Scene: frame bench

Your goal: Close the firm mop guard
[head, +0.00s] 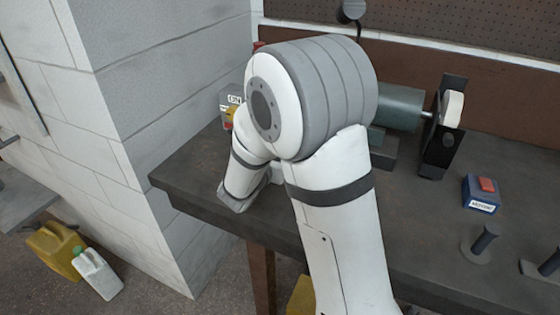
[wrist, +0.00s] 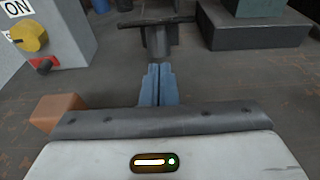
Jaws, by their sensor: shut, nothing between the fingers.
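A white mop wheel (head: 452,109) sits on the right end of the shaft of a grey-green motor (head: 400,108) on the bench. A dark upright plate (head: 437,140), which may be its guard, stands beside the wheel. I cannot tell whether it is open or closed, or whether this is the firm mop. My arm hides the motor's left end. In the wrist view my gripper (wrist: 156,85) has its blue fingers together and empty. A dark post with a crossbar (wrist: 158,38) stands just beyond the fingertips; I cannot tell whether they touch.
A grey box with a yellow knob (wrist: 29,38) marked ON and a red part is at left. A brown block (wrist: 58,110) lies left of my gripper. The motor's dark base (wrist: 255,33) is at right.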

